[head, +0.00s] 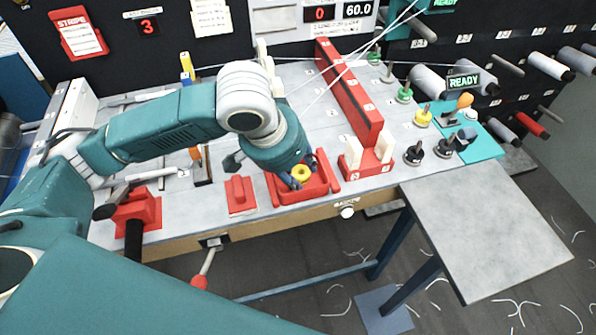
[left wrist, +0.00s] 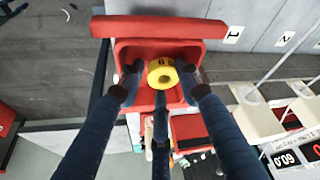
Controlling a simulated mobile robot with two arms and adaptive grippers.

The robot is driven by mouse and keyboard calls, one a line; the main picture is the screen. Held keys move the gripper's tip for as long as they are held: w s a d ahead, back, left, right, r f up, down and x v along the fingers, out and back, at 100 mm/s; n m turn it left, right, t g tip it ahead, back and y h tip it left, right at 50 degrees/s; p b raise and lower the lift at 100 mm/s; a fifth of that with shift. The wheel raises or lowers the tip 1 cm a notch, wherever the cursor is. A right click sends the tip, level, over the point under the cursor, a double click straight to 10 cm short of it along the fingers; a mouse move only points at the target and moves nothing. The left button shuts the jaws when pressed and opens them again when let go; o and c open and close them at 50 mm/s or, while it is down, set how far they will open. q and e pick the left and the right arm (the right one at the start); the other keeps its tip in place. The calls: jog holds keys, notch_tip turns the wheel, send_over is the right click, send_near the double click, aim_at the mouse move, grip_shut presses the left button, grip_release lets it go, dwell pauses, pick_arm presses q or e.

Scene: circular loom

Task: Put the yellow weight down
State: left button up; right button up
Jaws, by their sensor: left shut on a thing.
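The yellow weight (head: 301,172) is a small ring with a hole in its middle. My left gripper (head: 299,179) reaches down from above at the front of the table and is shut on it. In the left wrist view the fingertips press on both sides of the yellow weight (left wrist: 162,73). The red tray (head: 285,191) lies under the gripper, and the weight is within its outline. The red tray also shows in the left wrist view (left wrist: 125,48). I cannot tell whether the weight touches the tray floor. My right gripper is not in view.
A long red rail (head: 349,92) runs across the table behind the tray. A red block with white uprights (head: 366,168) stands to the tray's right. Another yellow weight (head: 423,118), a green weight (head: 404,95) and black weights stand further right. A red block (head: 240,193) lies left.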

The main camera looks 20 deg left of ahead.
pick_arm(q)
jog(key=shift+f, duration=0.35)
jog(key=shift+f, duration=0.15)
jog(key=shift+s+f, duration=0.4)
jog(key=shift+f, duration=0.15)
jog(key=o, duration=1)
jog(key=shift+a+f, duration=0.1)
jog(key=shift+w+r, duration=0.15)
jog(key=shift+r, duration=0.35)
jog(key=v, duration=1.2)
jog(key=shift+w+r+p, duration=0.3)
jog(key=shift+r+p, duration=0.05)
jog(key=shift+p, duration=0.05)
